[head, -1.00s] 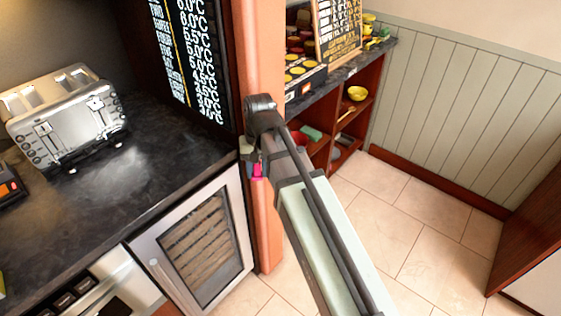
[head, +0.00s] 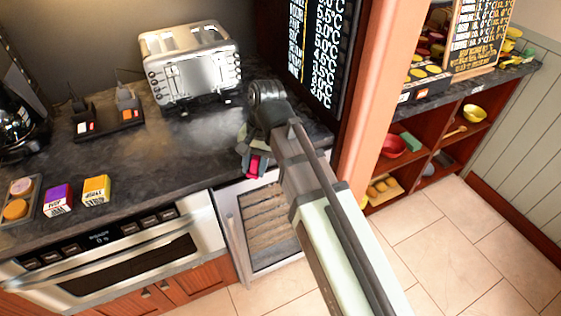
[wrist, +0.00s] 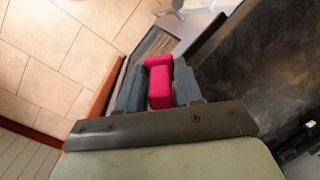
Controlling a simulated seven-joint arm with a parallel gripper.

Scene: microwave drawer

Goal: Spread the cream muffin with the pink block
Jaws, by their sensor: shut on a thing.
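My gripper (head: 252,158) is shut on the pink block (head: 256,165), in front of the counter's front edge in the head view. In the wrist view, the pink block (wrist: 159,82) sits between the two grey fingers of my gripper (wrist: 158,92). A cream muffin (head: 21,186) lies on a dark tray (head: 33,212) at the far left of the counter, well left of my gripper. An orange-brown muffin (head: 15,209) lies in front of it on the same tray. The tray is partly cut off by the picture edge.
A purple box (head: 58,199) and a yellow box (head: 96,190) stand right of the tray. A silver toaster (head: 190,65) and a black holder (head: 108,122) are farther back. The dark counter (head: 140,165) is clear between the boxes and my gripper. An orange post (head: 372,110) stands to the right.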

